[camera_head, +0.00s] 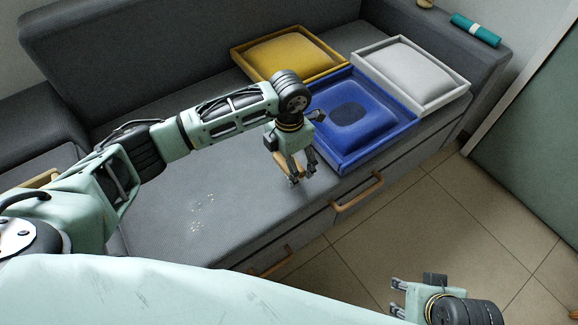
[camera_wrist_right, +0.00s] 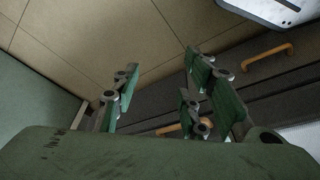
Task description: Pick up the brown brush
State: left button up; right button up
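A narrow tan-brown piece (camera_head: 280,160), perhaps the brown brush, shows beside the fingers of my left gripper (camera_head: 301,177), above the grey bench seat. The fingers point down and cover most of it. I cannot tell whether they are closed on it. My right gripper (camera_head: 397,297) is low at the bottom right in the head view, over the floor and away from the bench. In the right wrist view its fingers (camera_wrist_right: 157,98) are wide apart with nothing between them.
A blue tray (camera_head: 398,131) stands right of my left gripper, with a yellow tray (camera_head: 240,57) and a white tray (camera_head: 460,88) behind. Pale crumbs (camera_head: 201,212) lie on the seat. A teal roll (camera_head: 476,30) lies on the armrest. Wooden drawer handles (camera_head: 358,192) project from the bench front.

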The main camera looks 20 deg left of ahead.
pick_arm(q)
jog(key=d+r, duration=0.6)
jog(key=d, duration=0.5)
jog(key=shift+d+r+p, duration=0.35)
jog(key=shift+r+p, duration=0.05)
pick_arm(e)
jog(key=x, duration=0.4)
jog(key=shift+s+f, duration=0.15)
jog(key=shift+s, duration=0.1)
pick_arm(q)
jog(key=shift+s, duration=0.1)
